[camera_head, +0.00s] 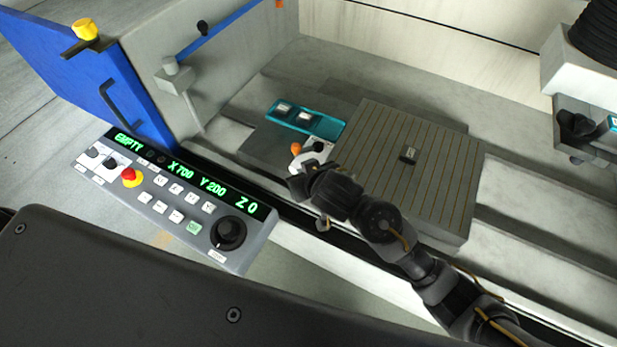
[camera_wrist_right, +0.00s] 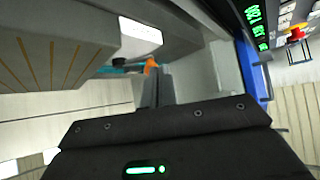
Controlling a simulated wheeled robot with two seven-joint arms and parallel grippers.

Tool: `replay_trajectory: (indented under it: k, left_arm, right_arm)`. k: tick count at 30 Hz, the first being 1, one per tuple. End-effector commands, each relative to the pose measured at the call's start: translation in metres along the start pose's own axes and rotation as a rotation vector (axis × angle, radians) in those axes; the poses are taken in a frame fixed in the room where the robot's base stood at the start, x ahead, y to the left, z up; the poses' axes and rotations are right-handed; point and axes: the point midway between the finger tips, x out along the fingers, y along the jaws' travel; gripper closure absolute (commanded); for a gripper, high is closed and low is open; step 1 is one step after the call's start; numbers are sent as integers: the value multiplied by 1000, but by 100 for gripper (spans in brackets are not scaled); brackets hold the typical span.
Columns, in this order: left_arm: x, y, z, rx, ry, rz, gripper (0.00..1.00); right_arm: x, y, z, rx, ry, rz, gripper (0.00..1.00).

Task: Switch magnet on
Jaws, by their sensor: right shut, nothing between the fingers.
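The magnet is a grey block (camera_head: 420,165) with thin brown lines across its top. My right gripper (camera_head: 294,182) is shut and empty, just in front of the lever, partly hiding that area. In the right wrist view the orange tip (camera_wrist_right: 150,65) shows just beyond the shut fingers (camera_wrist_right: 152,92); contact cannot be told. The block's lined face (camera_wrist_right: 60,50) is at upper left. My left gripper is out of view.
A teal tray (camera_head: 323,124) lies behind the lever. A control panel (camera_head: 185,200) with green readouts, a red stop button (camera_head: 130,178) and a black knob (camera_head: 228,233) stands at left. A blue door (camera_head: 85,75) is behind it. The bed right of the block is clear.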

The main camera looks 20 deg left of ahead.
Motion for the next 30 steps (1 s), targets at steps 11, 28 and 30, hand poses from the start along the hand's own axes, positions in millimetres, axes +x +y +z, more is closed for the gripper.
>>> replay_trajectory:
  k: [11, 28, 30]
  left_arm:
    - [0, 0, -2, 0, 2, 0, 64]
    - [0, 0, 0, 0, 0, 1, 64]
    - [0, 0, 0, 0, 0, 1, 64]
  right_arm:
    - [-54, -10, -1, 0, -1, -1, 100]
    - [-59, -10, -1, 0, -1, 0, 100]
    - [-59, -10, -1, 0, -1, 0, 100]
